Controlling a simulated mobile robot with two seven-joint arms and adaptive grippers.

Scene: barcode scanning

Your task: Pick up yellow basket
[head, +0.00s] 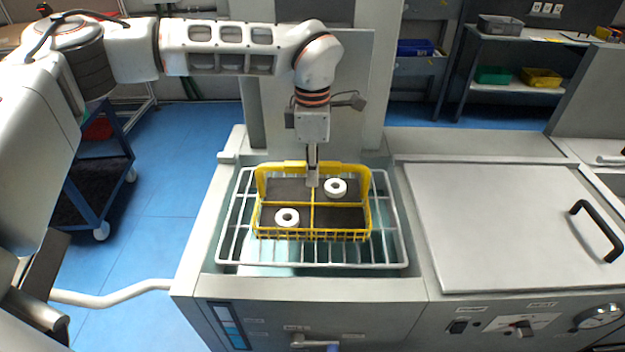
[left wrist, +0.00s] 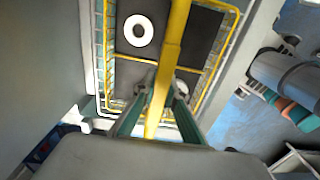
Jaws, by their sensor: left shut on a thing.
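The yellow basket (head: 341,235) sits upright on a white wire rack (head: 393,225) in the open basin of the grey machine in the head view. It has dark compartments with a white ring (head: 287,217) at the front left and another white ring (head: 335,187) at the back right. My left gripper (head: 312,180) points down from above at the middle of the basket. It is shut on the basket's yellow middle bar, which runs between the fingers in the left wrist view (left wrist: 160,100). I cannot tell whether the basket is lifted off the rack. My right gripper is out of view.
A flat grey lid (head: 500,220) with a black handle (head: 597,231) covers the machine to the right. A blue cart (head: 100,185) stands on the floor at left. A shelf (head: 530,87) with bins stands at the back right.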

